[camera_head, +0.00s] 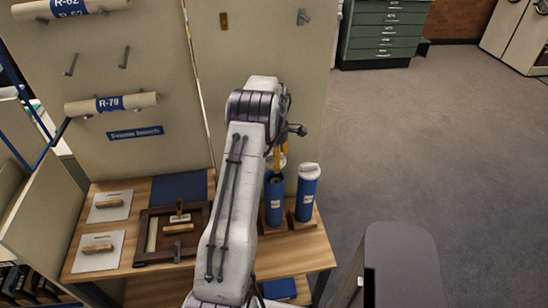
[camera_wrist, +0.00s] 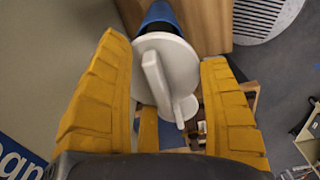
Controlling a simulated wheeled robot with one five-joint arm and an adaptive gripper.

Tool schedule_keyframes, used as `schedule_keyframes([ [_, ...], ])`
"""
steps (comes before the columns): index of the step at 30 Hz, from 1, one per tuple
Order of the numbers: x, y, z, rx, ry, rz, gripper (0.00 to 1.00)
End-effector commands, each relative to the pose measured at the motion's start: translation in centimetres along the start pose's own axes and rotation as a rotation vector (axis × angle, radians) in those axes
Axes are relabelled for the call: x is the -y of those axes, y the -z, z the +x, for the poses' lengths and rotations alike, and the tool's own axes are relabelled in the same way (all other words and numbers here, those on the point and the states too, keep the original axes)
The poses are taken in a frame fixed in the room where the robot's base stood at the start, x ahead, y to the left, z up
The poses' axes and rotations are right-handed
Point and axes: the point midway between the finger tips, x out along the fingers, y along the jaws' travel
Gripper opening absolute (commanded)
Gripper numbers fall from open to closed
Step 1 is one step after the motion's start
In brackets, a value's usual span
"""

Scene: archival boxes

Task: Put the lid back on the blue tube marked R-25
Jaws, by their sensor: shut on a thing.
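Two blue tubes with small white labels stand upright side by side on the wooden bench. The left tube (camera_head: 273,203) is open at the top; the right tube (camera_head: 306,194) wears a white cap. The label writing is too small to read. My gripper (camera_head: 278,158) is above the left tube, partly hidden by my arm. In the wrist view its yellow fingers (camera_wrist: 170,110) are shut on a white round lid (camera_wrist: 183,62) with an upright grip. A blue tube's dark opening (camera_wrist: 158,27) shows just beyond the lid, which appears apart from it.
On the bench (camera_head: 135,190) lie a dark framed tray (camera_head: 147,256), two white plates with wooden handles (camera_head: 110,206) and a blue mat (camera_head: 180,187). Rolled tubes, R-79 (camera_head: 140,101) among them, hang on the panel behind. Open floor lies to the right.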

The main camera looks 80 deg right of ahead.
Motion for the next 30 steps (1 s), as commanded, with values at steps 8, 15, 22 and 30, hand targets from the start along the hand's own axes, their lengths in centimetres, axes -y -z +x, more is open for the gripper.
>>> schedule_keyframes([
  [8, 0.0, 0.0, 1.3, -0.001, 0.001, 0.002, 0.45],
  [15, 0.0, 0.0, 3.0, 0.000, 0.001, 0.001, 0.45],
  [22, 0.0, 0.0, 4.9, 0.000, 0.001, 0.001, 0.45],
  [30, 0.0, 0.0, 6.2, 0.000, 0.000, 0.001, 0.45],
])
